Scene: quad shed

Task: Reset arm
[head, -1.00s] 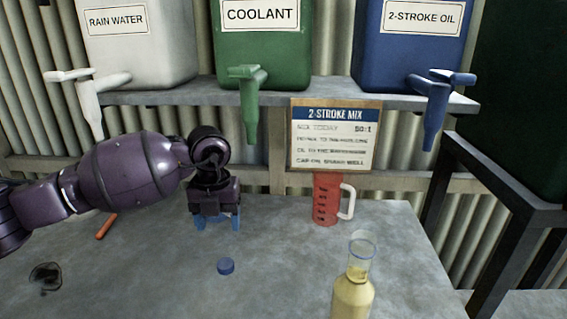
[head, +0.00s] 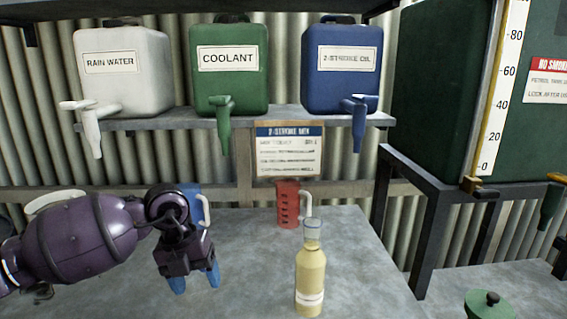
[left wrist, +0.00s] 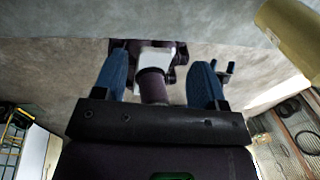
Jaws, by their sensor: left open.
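My left gripper (head: 195,280) is open and empty, its blue fingers pointing down over the left part of the grey bench (head: 255,245). In the left wrist view its two fingers (left wrist: 160,78) stand wide apart with nothing held between them. A yellow bottle (head: 311,275) with a clear neck stands upright on the bench, to the right of the gripper and apart from it. A yellow shape, likely this bottle, shows at the upper right of the left wrist view (left wrist: 290,35). My right gripper is not in view.
A red measuring jug (head: 287,205) stands at the back of the bench. A blue jug (head: 196,205) is partly hidden behind my left arm. White, green and blue canisters (head: 340,80) sit on the shelf above. A dark frame (head: 430,200) stands at right.

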